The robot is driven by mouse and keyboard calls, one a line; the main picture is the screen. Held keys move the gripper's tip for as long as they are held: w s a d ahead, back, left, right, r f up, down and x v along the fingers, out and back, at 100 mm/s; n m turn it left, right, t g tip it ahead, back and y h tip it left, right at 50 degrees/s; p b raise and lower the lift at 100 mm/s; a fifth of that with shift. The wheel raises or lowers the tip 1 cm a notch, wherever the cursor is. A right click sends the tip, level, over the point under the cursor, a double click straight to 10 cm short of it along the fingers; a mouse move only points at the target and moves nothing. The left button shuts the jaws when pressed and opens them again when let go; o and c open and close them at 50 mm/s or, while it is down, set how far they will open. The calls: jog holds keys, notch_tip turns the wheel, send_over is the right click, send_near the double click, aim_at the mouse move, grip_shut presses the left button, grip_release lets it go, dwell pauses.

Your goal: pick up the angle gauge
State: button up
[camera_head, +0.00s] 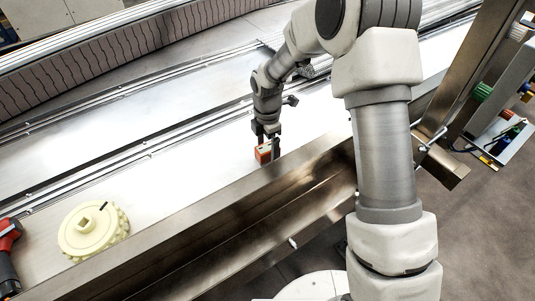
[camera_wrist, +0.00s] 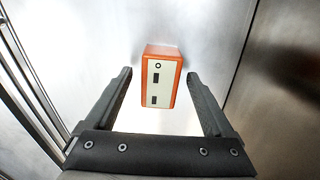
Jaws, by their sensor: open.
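The angle gauge appears to be the small orange box with a pale face (camera_wrist: 162,78) in the wrist view. Its face carries dark rectangular marks and a small round mark. It rests on the shiny metal surface and also shows in the head view (camera_head: 263,153), partly covered by my fingers. My gripper (camera_wrist: 160,88) is open. Its two dark fingers stand to the left and right of the box, with a visible gap on each side in the wrist view. I cannot tell the height of the fingertips over the surface.
A cream toothed sprocket (camera_head: 92,230) lies on the metal surface at the lower left. A red and black tool (camera_head: 9,256) is at the left edge. A raised metal side rail (camera_head: 190,212) runs close beside the box. The metal bed (camera_head: 190,150) left of the box is clear.

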jog(key=shift+f, duration=0.15)
jog(key=shift+c, duration=0.3)
grip_shut()
